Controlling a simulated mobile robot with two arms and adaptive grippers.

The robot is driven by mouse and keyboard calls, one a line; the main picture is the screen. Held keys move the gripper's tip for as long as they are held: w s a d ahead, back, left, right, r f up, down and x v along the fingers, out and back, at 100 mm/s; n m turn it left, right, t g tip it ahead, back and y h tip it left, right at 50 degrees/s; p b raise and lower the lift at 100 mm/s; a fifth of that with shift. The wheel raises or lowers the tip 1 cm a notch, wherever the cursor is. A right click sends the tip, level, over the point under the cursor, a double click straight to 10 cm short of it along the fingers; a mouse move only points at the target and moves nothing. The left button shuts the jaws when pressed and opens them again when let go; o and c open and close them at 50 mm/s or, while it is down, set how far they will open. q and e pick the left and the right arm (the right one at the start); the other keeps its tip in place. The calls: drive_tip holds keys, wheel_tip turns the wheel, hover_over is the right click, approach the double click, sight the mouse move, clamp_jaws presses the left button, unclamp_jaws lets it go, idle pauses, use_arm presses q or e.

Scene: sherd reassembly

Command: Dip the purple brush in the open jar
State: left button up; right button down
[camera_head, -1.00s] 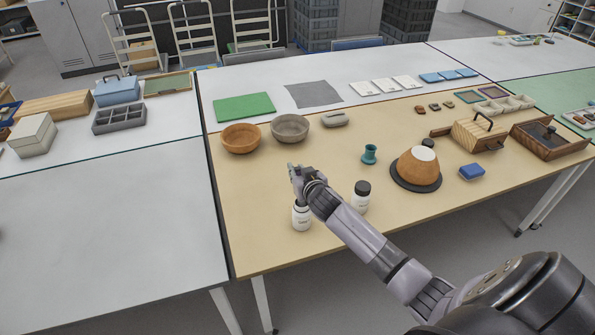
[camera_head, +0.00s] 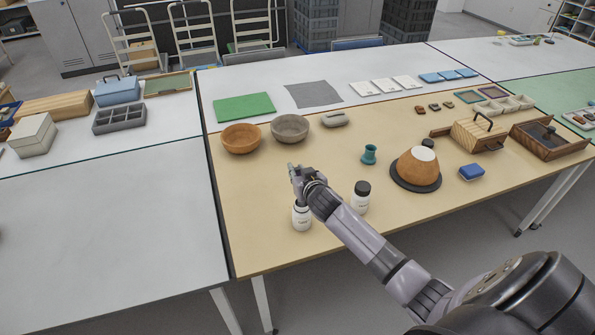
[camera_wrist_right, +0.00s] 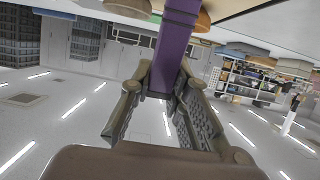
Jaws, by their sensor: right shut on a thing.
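My right gripper (camera_head: 297,172) shows above the front left part of the tan tabletop. In the right wrist view, its fingers (camera_wrist_right: 165,95) are shut on the purple brush (camera_wrist_right: 176,42), whose flat purple handle runs up to the top edge. In the head view I cannot make out the brush or its tip. A white labelled jar (camera_head: 301,219) stands upright just below the gripper; the hand and wrist partly hide its top. A second white jar (camera_head: 360,203) with a black lid stands to its right. My left gripper is not in view.
A teal stand (camera_head: 369,155) and an orange-brown pot (camera_head: 418,170) on a dark disc (camera_head: 402,184) lie to the right. An orange bowl (camera_head: 241,140) and a grey bowl (camera_head: 290,129) stand behind the gripper. The tabletop left of the labelled jar is clear.

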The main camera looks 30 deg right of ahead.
drive_tip(key=shift+r+p, duration=3.25)
drive_tip(key=shift+r, duration=0.2)
